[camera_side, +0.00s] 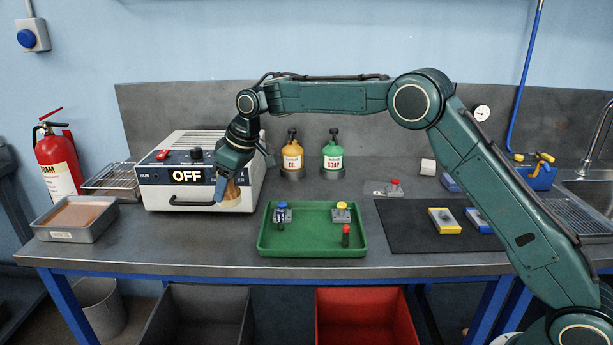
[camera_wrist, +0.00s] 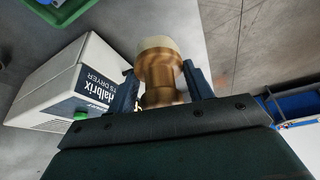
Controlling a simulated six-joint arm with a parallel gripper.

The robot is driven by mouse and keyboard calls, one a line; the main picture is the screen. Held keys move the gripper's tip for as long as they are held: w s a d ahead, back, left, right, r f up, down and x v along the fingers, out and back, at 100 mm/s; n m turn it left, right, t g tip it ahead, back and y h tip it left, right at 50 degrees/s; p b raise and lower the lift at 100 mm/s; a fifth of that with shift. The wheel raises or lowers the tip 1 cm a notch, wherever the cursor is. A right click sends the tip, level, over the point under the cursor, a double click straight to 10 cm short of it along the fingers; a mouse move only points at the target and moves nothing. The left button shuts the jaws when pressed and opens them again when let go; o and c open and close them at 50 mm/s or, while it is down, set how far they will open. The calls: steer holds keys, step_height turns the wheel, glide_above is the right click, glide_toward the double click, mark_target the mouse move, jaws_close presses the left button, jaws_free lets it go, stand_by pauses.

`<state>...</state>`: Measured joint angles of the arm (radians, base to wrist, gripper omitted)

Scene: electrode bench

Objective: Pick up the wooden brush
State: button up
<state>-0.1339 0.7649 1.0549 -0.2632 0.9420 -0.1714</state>
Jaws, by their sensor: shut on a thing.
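The wooden brush (camera_wrist: 160,78) has a turned brown wooden body and a pale rounded end. In the wrist view it sits between the two fingers of my gripper (camera_wrist: 162,88), which is shut on it. In the side view my gripper (camera_side: 226,187) points down in front of the right part of the white dryer. The brush (camera_side: 232,191) shows there as a small brown shape between the fingers, above the bench top. Part of it is hidden by the fingers.
The dryer (camera_side: 165,190) reads OFF and stands close to my gripper. A green tray (camera_side: 310,248) with small electrode parts lies to the right. Oil (camera_side: 291,160) and soap (camera_side: 333,158) bottles stand behind. A metal pan (camera_side: 68,236) is at left.

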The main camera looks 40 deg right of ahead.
step_height(320, 180, up, 8)
steer(key=shift+f, duration=0.1)
stand_by(0.4)
stand_by(0.5)
